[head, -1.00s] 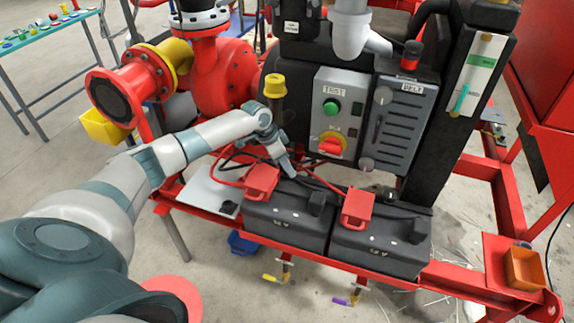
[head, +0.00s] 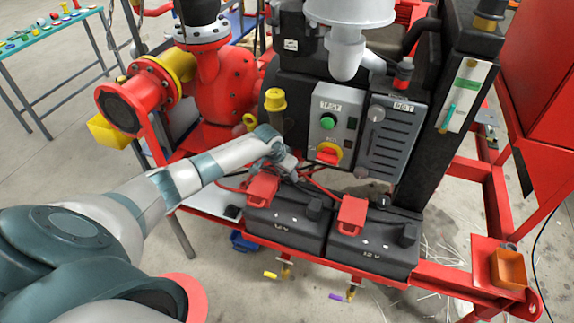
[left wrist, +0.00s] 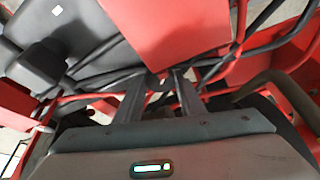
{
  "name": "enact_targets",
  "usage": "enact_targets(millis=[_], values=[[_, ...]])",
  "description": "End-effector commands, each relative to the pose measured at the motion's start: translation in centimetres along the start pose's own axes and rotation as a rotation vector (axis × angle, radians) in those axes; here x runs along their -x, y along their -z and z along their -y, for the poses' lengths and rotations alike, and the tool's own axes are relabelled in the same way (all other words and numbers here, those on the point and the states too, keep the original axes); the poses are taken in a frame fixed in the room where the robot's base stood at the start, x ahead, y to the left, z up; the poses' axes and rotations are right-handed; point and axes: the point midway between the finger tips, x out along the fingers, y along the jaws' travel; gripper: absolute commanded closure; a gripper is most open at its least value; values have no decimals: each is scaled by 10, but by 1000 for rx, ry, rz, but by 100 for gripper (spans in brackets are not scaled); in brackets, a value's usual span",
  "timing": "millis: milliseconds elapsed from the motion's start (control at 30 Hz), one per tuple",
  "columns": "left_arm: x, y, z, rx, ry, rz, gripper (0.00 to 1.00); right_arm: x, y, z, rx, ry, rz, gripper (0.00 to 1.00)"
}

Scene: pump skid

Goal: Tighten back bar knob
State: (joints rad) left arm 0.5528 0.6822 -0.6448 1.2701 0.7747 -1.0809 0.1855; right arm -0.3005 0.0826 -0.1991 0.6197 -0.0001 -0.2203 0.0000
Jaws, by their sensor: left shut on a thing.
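My left gripper (head: 291,172) reaches down behind the left battery (head: 285,232), beside its red terminal cover (head: 263,190). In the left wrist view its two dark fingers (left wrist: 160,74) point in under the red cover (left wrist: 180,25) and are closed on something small. The back bar knob is not clearly visible; the fingers and the cover hide the spot. The right battery (head: 370,258), with its own red cover (head: 352,213), stands beside the left one. My right gripper is not in view.
Cables run close around the fingers behind the batteries. A control panel with a red switch (head: 329,153) and green button (head: 327,121) rises just behind. A yellow-capped post (head: 276,100) stands left of it. An orange bin (head: 509,268) sits at the right.

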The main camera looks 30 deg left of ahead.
Motion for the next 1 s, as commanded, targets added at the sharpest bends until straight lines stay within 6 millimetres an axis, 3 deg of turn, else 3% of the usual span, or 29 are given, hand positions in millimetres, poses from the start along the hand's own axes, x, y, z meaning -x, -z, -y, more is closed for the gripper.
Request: enact_targets(millis=[33,100,400,1000], values=[[7,3,-2,42,15,0,87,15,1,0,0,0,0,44],[6,3,-4,103,39,0,87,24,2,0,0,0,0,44],[3,3,-5,335,136,0,87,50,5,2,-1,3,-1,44],[0,2,-4,478,198,-2,87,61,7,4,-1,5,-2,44]])
